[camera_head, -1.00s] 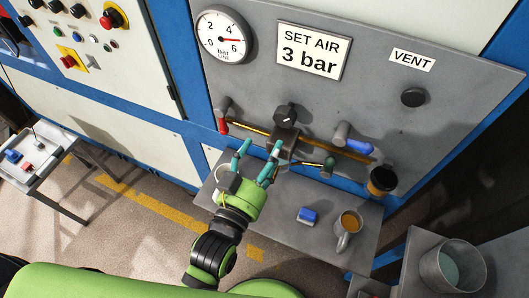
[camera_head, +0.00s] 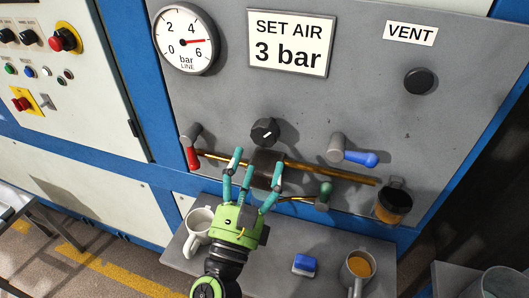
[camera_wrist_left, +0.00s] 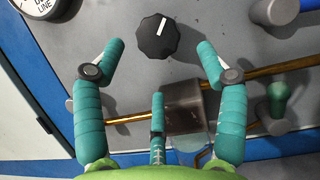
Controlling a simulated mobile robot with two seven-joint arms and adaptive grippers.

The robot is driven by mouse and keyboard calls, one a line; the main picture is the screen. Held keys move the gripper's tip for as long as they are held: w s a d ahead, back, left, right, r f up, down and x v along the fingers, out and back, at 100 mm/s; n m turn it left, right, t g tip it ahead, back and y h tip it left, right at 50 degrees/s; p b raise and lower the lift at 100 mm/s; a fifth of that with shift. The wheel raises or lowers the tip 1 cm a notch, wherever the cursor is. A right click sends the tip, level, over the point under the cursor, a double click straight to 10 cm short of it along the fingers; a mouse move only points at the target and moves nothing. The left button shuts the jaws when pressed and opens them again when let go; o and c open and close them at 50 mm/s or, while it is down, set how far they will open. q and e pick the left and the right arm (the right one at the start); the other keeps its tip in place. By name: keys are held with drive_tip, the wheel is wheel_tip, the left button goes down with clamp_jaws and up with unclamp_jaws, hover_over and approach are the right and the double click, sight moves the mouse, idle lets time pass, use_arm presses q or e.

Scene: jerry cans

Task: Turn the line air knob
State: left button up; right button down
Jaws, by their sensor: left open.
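The line air knob (camera_head: 265,131) is a black ridged knob with a white mark, on the grey panel above the brass pipe. In the left wrist view the knob (camera_wrist_left: 157,38) sits beyond the fingertips, between them, and nothing touches it. My left gripper (camera_head: 257,168) is open and empty, just below the knob, with its teal fingers spread. The round line gauge (camera_head: 186,39) has its red needle near 5 to 6 bar. A sign (camera_head: 290,43) reads "SET AIR 3 bar". My right gripper is not in view.
A red-handled valve (camera_head: 192,155), a blue-handled valve (camera_head: 355,155) and a green lever (camera_head: 324,196) flank the knob. A black vent button (camera_head: 420,81) is at right. The shelf (camera_head: 330,250) below holds mugs and a blue block (camera_head: 304,265).

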sight(263, 140)
use_arm(q)
drive_tip(key=shift+w+r+m, duration=0.1)
drive_tip(key=shift+w+m, duration=0.05)
drive_tip(key=shift+m, duration=0.15)
drive_tip(key=p+x, duration=0.2)
drive_tip(key=x, duration=0.4)
drive_tip(key=shift+p, duration=0.35)
drive_tip(key=shift+w+d+r, duration=0.15)
drive_tip(key=shift+w+d, duration=0.05)
drive_tip(key=shift+w, duration=0.2)
drive_tip(key=shift+s, duration=0.1)
drive_tip(key=c, duration=1.1)
